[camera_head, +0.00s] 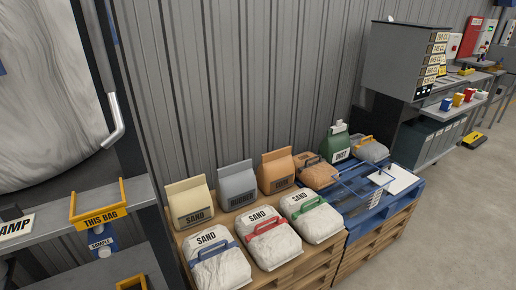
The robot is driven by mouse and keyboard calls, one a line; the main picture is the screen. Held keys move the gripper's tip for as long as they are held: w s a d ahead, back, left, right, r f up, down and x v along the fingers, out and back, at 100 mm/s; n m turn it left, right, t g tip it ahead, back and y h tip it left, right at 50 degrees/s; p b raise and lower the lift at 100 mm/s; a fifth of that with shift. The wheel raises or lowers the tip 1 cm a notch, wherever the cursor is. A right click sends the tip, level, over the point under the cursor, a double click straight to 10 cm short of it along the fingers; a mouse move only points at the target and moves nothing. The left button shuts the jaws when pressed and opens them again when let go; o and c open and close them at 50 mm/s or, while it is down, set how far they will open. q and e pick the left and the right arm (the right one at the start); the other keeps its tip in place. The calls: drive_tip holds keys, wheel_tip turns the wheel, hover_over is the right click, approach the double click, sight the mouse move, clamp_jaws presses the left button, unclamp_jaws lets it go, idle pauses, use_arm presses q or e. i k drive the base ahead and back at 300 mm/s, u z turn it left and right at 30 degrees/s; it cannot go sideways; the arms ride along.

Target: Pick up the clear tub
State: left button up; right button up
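What looks like the clear tub (353,190) is a see-through box on the blue pallet (408,194), right of the row of bags. Its edges are faint, and the blue slats show through it. A white label or sheet shows at its right side. Neither of my grippers is in view.
Sand, rubber and other bags (272,243) crowd the wooden pallet (312,262) left of the tub. A white sheet (403,180) lies right. Floor (455,220) is clear at right.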

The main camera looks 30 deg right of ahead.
sight(357, 189)
drive_tip(key=z, duration=2.55)
drive_tip(key=i, duration=1.95)
drive_tip(key=u, duration=0.3)
